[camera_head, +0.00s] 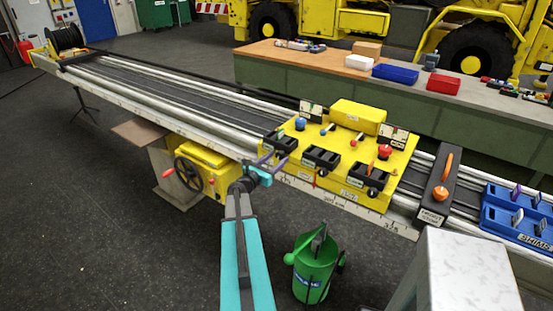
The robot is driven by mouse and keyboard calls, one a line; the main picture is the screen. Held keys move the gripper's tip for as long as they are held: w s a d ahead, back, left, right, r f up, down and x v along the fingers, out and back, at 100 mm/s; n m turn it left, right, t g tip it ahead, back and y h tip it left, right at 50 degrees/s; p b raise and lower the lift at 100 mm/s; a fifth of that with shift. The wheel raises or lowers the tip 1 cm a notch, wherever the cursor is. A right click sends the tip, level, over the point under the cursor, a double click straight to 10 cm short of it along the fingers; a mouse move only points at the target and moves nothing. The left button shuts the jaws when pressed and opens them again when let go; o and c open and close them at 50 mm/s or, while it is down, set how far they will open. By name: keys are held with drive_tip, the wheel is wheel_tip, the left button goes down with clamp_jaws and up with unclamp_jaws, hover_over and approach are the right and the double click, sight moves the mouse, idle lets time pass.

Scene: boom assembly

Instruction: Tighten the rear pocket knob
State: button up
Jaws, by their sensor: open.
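A yellow carriage block (328,141) sits on the long rail bed and carries several black clamp pockets. A blue knob (300,123) stands at its back left and a red-orange knob (384,151) at its right. The labels are too small to read, so I cannot tell which knob is the rear pocket one. My gripper (272,160) has purple fingertips and a teal body. It is open and empty at the carriage's front left corner, by the leftmost black pocket (281,142). I cannot tell whether it touches the carriage.
The silver rails (165,90) run from far left to lower right. A black block with an orange handle (437,186) and a blue rack (520,213) stand right of the carriage. A yellow handwheel box (203,170) hangs below.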

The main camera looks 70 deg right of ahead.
drive_tip(key=c, duration=1)
drive_tip(key=shift+c, duration=0.2)
